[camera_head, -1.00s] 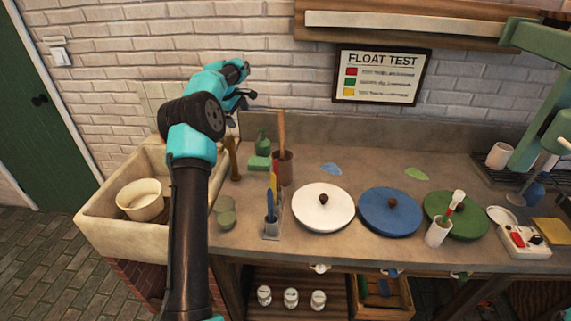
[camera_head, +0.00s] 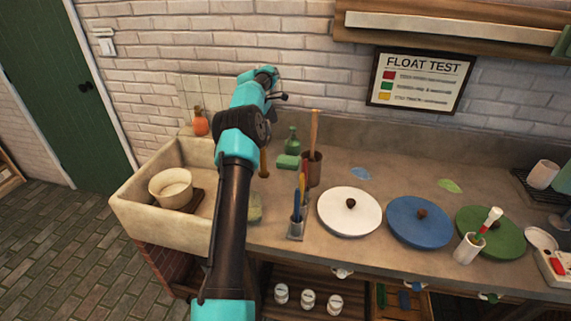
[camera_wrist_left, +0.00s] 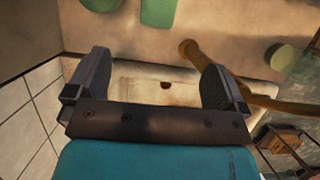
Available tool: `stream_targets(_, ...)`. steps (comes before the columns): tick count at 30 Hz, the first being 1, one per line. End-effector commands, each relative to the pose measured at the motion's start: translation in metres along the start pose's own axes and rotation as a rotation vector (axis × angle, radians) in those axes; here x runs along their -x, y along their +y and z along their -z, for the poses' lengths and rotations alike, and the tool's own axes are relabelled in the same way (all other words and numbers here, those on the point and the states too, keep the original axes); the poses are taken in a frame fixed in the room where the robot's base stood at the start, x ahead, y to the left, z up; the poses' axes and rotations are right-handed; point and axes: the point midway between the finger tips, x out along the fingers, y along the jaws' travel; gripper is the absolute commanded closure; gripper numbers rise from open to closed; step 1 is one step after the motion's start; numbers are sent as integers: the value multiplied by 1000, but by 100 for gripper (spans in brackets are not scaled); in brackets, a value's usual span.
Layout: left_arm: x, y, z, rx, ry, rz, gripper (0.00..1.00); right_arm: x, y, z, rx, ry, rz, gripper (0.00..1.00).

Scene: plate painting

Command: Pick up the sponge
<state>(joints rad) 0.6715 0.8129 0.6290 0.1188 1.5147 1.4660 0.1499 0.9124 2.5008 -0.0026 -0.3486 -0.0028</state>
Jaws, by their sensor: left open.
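The sponge (camera_head: 288,161) is a green block on the counter near the back wall, in front of a green bottle (camera_head: 292,140). In the left wrist view a green block that looks like the sponge (camera_wrist_left: 158,12) is at the top edge, partly cut off. My left gripper (camera_head: 279,97) is raised in front of the brick wall, above and apart from the sponge. In the left wrist view its two fingers (camera_wrist_left: 155,62) are wide apart with nothing between them. My right gripper is not in view.
A brown pot (camera_head: 312,170) with a tall wooden handle stands right of the sponge. A wooden-handled tool (camera_head: 264,163) is left of it. The sink (camera_head: 135,205) holds a bowl (camera_head: 171,187). White (camera_head: 349,221) and blue (camera_head: 418,230) discs lie to the right.

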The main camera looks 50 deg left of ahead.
Motion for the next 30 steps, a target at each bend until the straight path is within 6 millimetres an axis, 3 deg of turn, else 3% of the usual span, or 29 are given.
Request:
stream_targets(13, -9, 0, 0, 0, -1, 4, 1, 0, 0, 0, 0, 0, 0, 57)
stream_targets(30, -101, 0, -1, -1, -1, 3, 1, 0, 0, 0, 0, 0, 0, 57)
